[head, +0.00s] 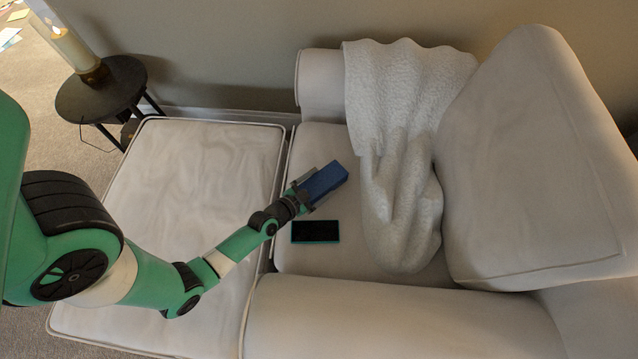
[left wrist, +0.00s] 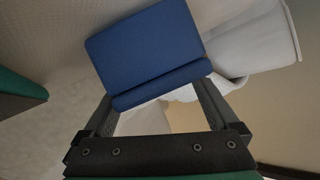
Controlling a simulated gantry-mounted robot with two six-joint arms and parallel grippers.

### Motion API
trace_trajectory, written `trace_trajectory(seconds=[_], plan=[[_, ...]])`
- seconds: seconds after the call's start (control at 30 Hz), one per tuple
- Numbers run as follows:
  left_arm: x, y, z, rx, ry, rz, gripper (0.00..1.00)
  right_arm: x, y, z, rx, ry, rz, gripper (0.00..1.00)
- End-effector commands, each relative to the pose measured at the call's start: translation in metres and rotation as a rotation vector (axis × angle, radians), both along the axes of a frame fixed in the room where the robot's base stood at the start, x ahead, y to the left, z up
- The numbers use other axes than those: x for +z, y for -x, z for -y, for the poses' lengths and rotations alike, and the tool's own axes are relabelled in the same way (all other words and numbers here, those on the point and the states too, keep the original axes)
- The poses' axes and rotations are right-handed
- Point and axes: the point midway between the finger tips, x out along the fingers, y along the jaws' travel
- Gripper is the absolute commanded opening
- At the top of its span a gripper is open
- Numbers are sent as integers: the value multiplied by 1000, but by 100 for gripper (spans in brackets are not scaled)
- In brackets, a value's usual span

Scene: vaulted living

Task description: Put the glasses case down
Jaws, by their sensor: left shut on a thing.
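The glasses case (head: 325,181) is a dark blue box. My left gripper (head: 308,190) is shut on it, over the seat of the white sofa (head: 310,262). In the left wrist view the case (left wrist: 150,50) sits between the two fingers (left wrist: 160,98) and extends out beyond their tips. In the head view I cannot tell how far the case is above the seat. My right gripper is not in view.
A dark phone or tablet with a teal edge (head: 315,232) lies on the seat just below the case. A white textured blanket (head: 400,150) and a large cushion (head: 540,160) are to the right. A white ottoman (head: 195,175) and a round dark side table (head: 100,90) are to the left.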

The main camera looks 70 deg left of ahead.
Motion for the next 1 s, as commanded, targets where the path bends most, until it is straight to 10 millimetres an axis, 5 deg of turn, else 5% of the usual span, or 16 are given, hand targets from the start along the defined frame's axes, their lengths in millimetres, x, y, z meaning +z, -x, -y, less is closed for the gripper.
trace_trajectory(seconds=[0.17, 0.2, 0.57, 1.0], plan=[[2, 0, 0, 0, -1, 2, 0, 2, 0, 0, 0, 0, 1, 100], [1, 0, 0, 0, 0, 1, 100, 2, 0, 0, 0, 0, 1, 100], [5, 8, 4, 0, 1, 0, 100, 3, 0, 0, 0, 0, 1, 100], [38, 88, 43, 3, 3, 0, 100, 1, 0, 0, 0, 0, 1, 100]])
